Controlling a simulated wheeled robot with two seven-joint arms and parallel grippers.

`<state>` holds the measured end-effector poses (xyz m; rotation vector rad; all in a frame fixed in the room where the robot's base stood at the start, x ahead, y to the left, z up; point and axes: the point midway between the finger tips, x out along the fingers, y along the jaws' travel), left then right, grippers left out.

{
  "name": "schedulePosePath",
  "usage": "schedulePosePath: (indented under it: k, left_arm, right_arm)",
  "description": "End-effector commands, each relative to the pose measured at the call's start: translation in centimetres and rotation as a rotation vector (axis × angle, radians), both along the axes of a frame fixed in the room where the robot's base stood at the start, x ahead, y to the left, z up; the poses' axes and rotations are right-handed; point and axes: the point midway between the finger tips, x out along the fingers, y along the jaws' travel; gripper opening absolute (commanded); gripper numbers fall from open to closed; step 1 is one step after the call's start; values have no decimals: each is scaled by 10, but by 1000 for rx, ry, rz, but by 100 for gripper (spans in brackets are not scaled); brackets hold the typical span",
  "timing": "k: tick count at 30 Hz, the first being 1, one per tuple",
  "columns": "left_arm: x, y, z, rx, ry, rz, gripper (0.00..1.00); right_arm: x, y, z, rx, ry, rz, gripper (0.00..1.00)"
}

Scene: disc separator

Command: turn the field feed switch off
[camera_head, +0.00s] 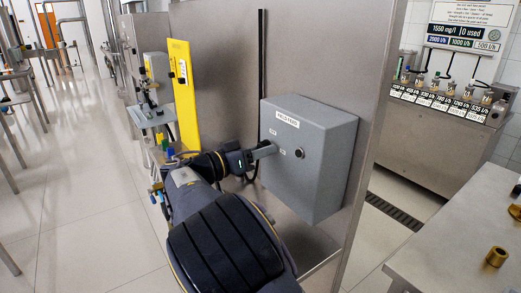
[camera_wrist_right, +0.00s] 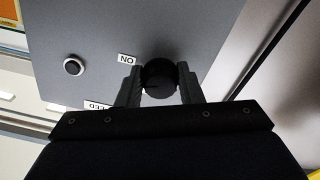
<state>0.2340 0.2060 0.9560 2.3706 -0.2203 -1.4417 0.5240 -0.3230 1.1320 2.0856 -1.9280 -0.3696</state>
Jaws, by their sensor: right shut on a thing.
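The grey field feed box (camera_head: 325,150) is mounted on the steel panel in the head view, with a "FIELD FEED" label on its front. It fills the upper part of the wrist view too (camera_wrist_right: 110,30). My right gripper (camera_head: 264,150) reaches the left part of the box's front. In the right wrist view its fingers (camera_wrist_right: 160,85) are shut on a round black switch knob (camera_wrist_right: 160,76), one finger on each side. An "ON" label (camera_wrist_right: 126,59) lies beside the knob. The knob's pointer cannot be made out, so its setting is unclear. My left gripper is out of view.
A black round button (camera_head: 300,152) sits on the box to the right of my gripper. A yellow plate (camera_head: 184,95) with fittings stands left of the panel. A steel table (camera_head: 450,255) with brass parts is at the lower right. Open floor lies at the left.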

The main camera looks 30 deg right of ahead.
Motion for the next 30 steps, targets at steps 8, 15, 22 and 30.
schedulePosePath:
  k: [8, 15, 22, 30]
  left_arm:
    - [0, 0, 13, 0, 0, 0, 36]
    - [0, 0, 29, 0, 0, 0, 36]
    - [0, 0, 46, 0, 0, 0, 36]
    - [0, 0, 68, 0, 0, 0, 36]
  right_arm:
    - [-1, 0, 2, -20, 264, 0, 10]
    - [-1, 0, 3, -38, 493, -1, 10]
    - [-2, 0, 5, -55, 711, -1, 10]
    - [-2, 0, 5, -73, 945, -2, 10]
